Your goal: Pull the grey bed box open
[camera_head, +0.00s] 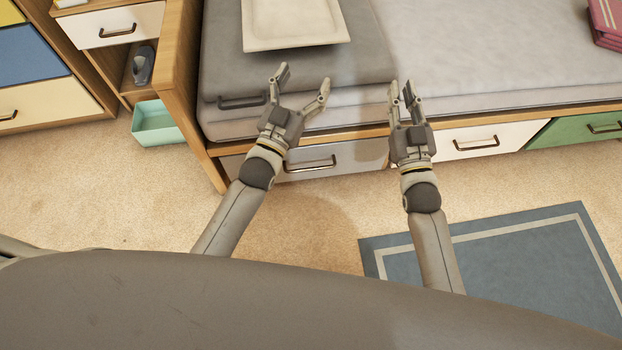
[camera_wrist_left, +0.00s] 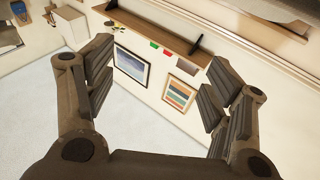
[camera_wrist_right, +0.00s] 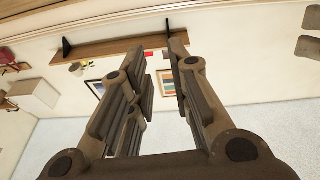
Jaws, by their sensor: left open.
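The grey bed box (camera_head: 350,155) is a drawer front in the bed's wooden base, at the left end of its row. It looks closed, with a dark bar handle (camera_head: 310,166). My left gripper (camera_head: 303,80) is open and empty above the bed's front edge, its forearm passing left of that handle. My right gripper (camera_head: 401,88) is to the right, its fingers narrower but apart, with nothing between them; its wrist overlaps the box's right end in the head view.
White (camera_head: 470,140) and green (camera_head: 580,130) drawers are to the right. A turquoise bin (camera_head: 155,125) and a blue rug (camera_head: 500,260) are on the floor. Carpet before the box is clear.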

